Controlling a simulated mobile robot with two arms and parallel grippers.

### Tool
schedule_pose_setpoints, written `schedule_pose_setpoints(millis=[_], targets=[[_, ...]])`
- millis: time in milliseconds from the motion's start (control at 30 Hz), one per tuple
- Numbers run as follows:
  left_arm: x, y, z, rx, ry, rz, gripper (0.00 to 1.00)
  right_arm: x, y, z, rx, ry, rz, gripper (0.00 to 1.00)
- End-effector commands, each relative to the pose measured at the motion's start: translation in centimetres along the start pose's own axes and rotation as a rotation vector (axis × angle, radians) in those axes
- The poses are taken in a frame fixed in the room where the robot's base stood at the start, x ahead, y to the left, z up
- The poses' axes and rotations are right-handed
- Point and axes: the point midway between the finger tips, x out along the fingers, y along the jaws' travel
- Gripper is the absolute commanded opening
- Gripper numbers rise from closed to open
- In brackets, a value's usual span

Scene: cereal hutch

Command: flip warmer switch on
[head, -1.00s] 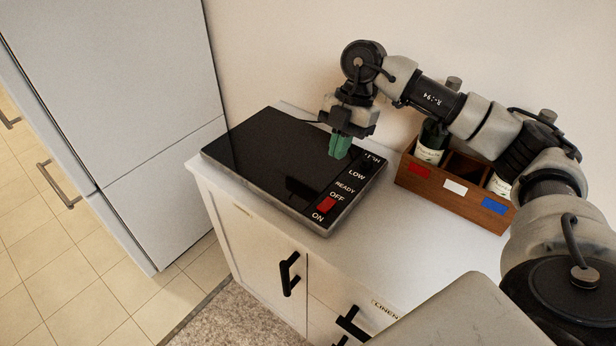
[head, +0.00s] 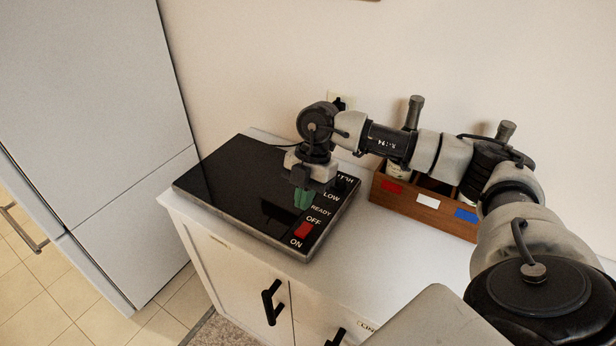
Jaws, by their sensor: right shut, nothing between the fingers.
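The warmer (head: 225,185) is a flat black glass plate with a metal rim on the white cabinet top. Its red switch (head: 303,229) sits on the right-hand strip near the front corner, between the printed words OFF and ON. Which way the switch is tipped I cannot tell. My right gripper (head: 302,203) has green fingers, shut and empty, pointing down over the strip near READY. It is just behind the switch and looks apart from it; its exact height is unclear. My left gripper is not in view.
A wooden crate (head: 448,222) with red, white and blue labels and bottles stands at the right, partly behind my right arm. A grey fridge (head: 90,120) is at the left. A wall outlet (head: 340,102) is behind. The cabinet front has black handles (head: 271,303).

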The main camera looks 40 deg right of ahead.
Motion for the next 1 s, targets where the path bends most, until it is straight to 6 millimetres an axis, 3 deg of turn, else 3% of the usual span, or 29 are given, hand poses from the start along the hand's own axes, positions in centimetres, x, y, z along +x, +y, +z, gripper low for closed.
schedule_pose_setpoints(millis=[200, 400, 833, 1000], targets=[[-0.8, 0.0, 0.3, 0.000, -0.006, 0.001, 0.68, 4.1, -0.1, 0.2, 0.001, 0.001, -0.003, 0.00], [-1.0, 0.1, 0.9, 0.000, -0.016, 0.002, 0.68, 6.1, 0.0, 0.7, 0.000, 0.000, 0.000, 0.00], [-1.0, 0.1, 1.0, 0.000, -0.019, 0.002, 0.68, 6.7, 0.0, 0.9, 0.000, 0.000, 0.000, 0.00], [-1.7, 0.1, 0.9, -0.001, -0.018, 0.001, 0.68, 7.7, -0.1, 0.5, 0.000, 0.003, -0.003, 0.00]])
